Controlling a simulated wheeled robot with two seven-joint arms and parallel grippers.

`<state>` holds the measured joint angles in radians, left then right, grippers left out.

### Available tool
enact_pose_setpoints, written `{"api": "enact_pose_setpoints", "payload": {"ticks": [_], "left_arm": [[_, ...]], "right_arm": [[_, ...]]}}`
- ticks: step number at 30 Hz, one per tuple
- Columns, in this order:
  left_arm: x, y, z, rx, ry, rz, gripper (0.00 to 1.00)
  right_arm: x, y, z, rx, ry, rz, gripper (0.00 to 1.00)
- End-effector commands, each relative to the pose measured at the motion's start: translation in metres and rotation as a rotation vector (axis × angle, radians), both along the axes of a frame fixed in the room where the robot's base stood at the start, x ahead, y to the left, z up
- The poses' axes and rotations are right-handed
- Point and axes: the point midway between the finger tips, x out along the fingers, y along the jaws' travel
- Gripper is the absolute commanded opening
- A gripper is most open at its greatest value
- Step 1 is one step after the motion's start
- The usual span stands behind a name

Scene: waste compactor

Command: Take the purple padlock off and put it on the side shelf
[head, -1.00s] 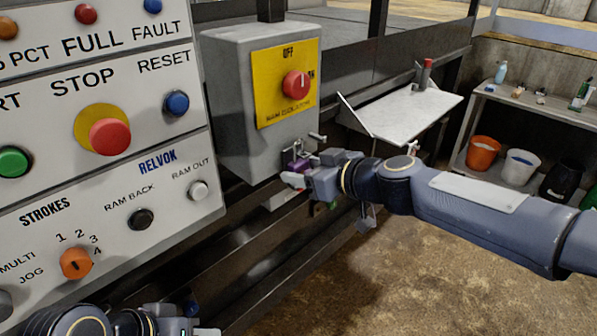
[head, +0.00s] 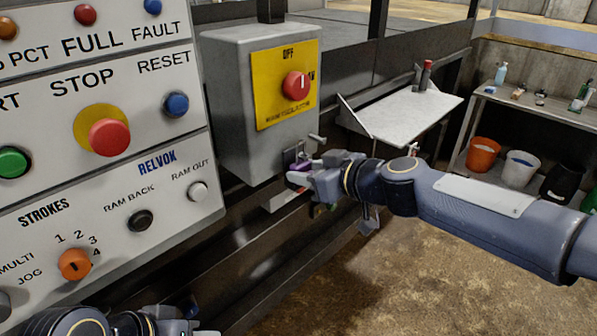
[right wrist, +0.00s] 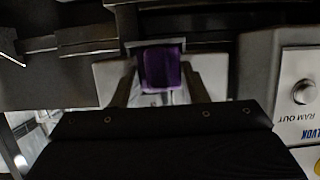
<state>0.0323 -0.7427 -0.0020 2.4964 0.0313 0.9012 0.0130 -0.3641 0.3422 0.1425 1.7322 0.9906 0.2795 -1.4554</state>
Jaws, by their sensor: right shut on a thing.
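The purple padlock (right wrist: 162,68) sits between the two fingers of my right gripper (right wrist: 160,92) in the right wrist view. In the head view, the padlock (head: 300,166) shows as a small purple patch at the lower edge of the grey isolator box (head: 232,100), by its hasp. My right gripper (head: 298,178) is shut on it; the fingers partly cover it. I cannot tell whether its shackle is still through the hasp. The pale side shelf (head: 405,115) is fixed to the machine, right of the box. My left gripper (head: 205,331) is only partly in view at the bottom edge.
The isolator's red knob (head: 296,86) sits on a yellow plate. A red-topped item (head: 427,75) stands at the shelf's back edge; the shelf's front is clear. The button panel (head: 100,130) fills the left. A bench (head: 540,108) with bottles and buckets stands far right.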

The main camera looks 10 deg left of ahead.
Motion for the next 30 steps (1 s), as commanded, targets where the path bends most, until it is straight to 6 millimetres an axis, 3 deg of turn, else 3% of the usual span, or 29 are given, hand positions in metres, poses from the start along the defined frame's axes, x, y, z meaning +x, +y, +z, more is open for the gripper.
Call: {"api": "enact_pose_setpoints", "payload": {"ticks": [17, 30], "left_arm": [[0.0, 0.0, -0.002, 0.0, 0.0, 0.0, 0.36], [0.0, 0.0, -0.011, 0.0, 0.0, 0.0, 0.36]], "right_arm": [[-0.002, -0.003, 0.002, 0.001, -0.001, 0.0, 0.22], [-0.012, -0.018, 0.001, 0.001, -0.002, -0.002, 0.22]]}}
